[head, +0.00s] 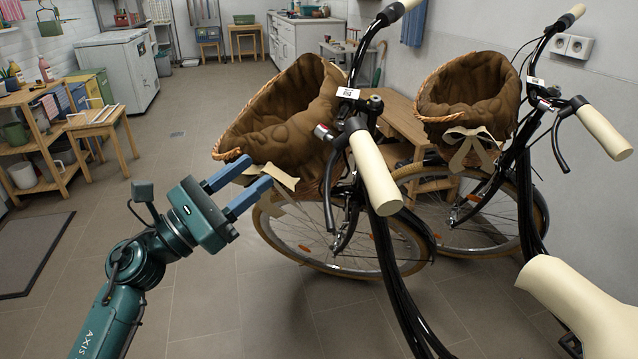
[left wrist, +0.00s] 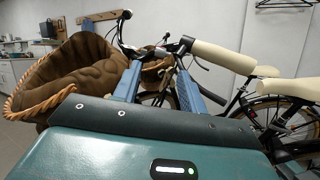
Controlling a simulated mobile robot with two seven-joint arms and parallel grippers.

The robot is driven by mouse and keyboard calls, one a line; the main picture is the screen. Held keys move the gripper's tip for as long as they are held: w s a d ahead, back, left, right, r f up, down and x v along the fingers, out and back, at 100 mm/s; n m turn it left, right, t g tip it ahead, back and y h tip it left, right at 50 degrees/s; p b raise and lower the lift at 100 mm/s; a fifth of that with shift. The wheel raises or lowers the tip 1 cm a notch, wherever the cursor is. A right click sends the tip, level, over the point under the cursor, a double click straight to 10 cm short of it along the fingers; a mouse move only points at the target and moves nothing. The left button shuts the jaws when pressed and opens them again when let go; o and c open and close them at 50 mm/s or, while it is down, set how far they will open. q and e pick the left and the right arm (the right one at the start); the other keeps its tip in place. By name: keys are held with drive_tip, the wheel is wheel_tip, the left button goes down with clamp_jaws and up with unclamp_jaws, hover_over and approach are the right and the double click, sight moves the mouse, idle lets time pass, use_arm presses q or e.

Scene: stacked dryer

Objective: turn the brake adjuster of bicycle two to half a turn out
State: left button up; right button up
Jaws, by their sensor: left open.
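Two black bicycles stand side by side, and I cannot read which is bicycle two. The nearer bicycle (head: 345,215) has a cream grip (head: 375,172), a small white tag (head: 347,93) and dark brake fittings (head: 374,102). The farther bicycle (head: 524,190) has a similar tag (head: 536,82) and brake fittings (head: 545,103). The brake adjusters are too small to make out clearly. My left gripper (head: 258,175) is open and empty, left of the nearer handlebar, apart from it. In the left wrist view the grip (left wrist: 222,56) and handlebar lie beyond the blue fingers (left wrist: 158,84). My right gripper is out of view.
A brown-lined wicker basket (head: 285,110) is on the nearer bicycle, close to my left fingers; another basket (head: 465,95) is on the farther one. A cream saddle (head: 585,305) is at lower right. A wooden shelf (head: 40,140) stands left. The floor between is clear.

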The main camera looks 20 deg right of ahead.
sight(323, 133)
use_arm(q)
drive_tip(key=f+x, duration=0.2)
drive_tip(key=x, duration=1)
drive_tip(key=shift+w+d, duration=0.2)
drive_tip(key=shift+d, duration=0.4)
drive_tip(key=shift+r, duration=0.1)
drive_tip(key=shift+c, duration=0.3)
